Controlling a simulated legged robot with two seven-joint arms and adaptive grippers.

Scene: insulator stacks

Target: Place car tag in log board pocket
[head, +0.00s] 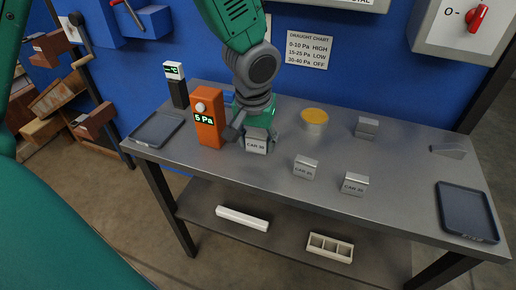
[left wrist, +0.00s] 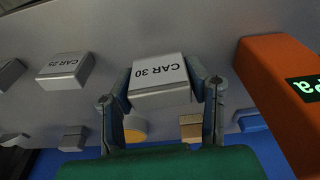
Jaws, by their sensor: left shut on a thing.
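My left gripper (head: 257,133) is shut on a grey block-like tag with a white face marked CAR 30 (head: 256,145), low at the bench top beside the orange gauge. In the left wrist view, the CAR 30 tag (left wrist: 160,74) sits between the two fingers of my left gripper (left wrist: 162,96). Whether it touches the bench is unclear. Two similar car tags, one (head: 305,167) and another (head: 354,184), stand on the bench to the right; their numbers are hard to read in the head view. I cannot make out a log board pocket. My right gripper is not in view.
An orange gauge (head: 207,120) reading 5 Pa stands close left of my gripper. A yellow-topped tin (head: 314,121), a grey block (head: 366,127) and a wedge (head: 448,151) stand on the grey bench (head: 410,180). Dark trays, one left (head: 157,130) and one right (head: 467,212), lie at its ends.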

